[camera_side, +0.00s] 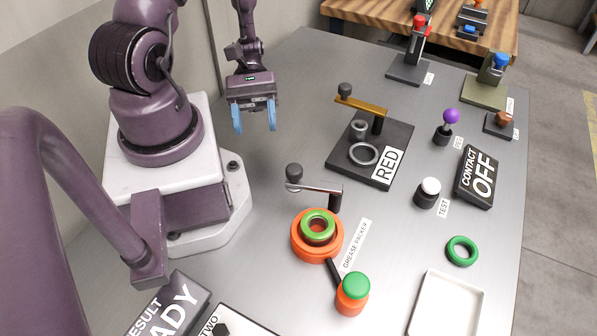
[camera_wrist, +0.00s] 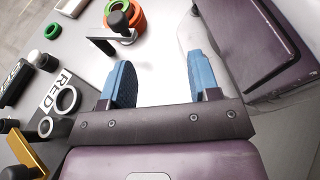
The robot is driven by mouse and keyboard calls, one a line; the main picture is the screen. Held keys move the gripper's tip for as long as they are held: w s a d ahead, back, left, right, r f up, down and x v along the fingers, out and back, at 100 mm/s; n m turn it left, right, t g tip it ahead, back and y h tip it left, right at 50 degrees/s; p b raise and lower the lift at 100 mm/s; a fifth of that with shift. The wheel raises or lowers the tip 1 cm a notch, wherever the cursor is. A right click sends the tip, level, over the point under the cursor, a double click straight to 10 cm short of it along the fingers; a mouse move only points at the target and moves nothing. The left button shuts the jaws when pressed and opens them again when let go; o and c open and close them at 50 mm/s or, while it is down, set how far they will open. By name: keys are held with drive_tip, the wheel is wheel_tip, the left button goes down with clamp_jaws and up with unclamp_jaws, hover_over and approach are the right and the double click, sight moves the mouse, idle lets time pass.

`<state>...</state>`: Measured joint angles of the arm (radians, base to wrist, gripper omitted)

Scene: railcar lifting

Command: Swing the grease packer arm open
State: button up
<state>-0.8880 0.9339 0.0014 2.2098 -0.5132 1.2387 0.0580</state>
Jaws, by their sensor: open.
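The grease packer is an orange round base (camera_side: 298,247) holding a green ring (camera_side: 318,224), with a "GREASE PACKER" label beside it. Its silver arm (camera_side: 318,188) runs from a dark post to an upright black knob (camera_side: 294,171) at its left end, behind the base. In the wrist view the packer's knob (camera_wrist: 118,21) and orange base (camera_wrist: 139,20) show near the top. My gripper (camera_side: 255,129) has blue fingers spread apart with nothing between them. It hangs above the table, behind and left of the knob, apart from it.
A similar brass arm (camera_side: 362,106) stands on a black plate labelled RED (camera_side: 345,167) to the right. The table between gripper and knob looks clear.

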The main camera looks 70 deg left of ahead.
sight(300, 165)
drive_tip(key=f+n+t+h, duration=0.1)
drive_tip(key=d+f+n+t+h, duration=0.1)
drive_tip(key=n, duration=0.1)
drive_tip(key=shift+w+d+f+t+h, duration=0.1)
drive_tip(key=shift+d+t+h, duration=0.05)
drive_tip(key=shift+t+h, duration=0.2)
drive_tip(key=shift+w+r+n+t+h, duration=0.2)
drive_tip(key=shift+w+n+t+h, duration=0.35)
drive_tip(key=shift+w+t, duration=0.55)
drive_tip(key=d, duration=0.4)
drive_tip(key=w+d, duration=0.1)
drive_tip(key=d, duration=0.7)
drive_tip(key=shift+w+d+r, duration=0.15)
drive_tip(key=shift+w+d, duration=0.1)
drive_tip(key=shift+w, duration=0.15)
clamp_jaws()
drive_tip(key=shift+w+a+m+g, duration=0.15)
drive_tip(key=shift+a+m+g, duration=0.15)
drive_tip(key=shift+m+g, duration=0.5)
drive_tip(key=shift+w+a+m+g, duration=0.15)
drive_tip(key=shift+a+m+g, duration=0.2)
drive_tip(key=shift+g, duration=0.75)
drive_tip(key=shift+w+a+m+g, duration=0.15)
drive_tip(key=shift+a+m+g, duration=0.15)
drive_tip(key=shift+m+g, duration=0.5)
unclamp_jaws()
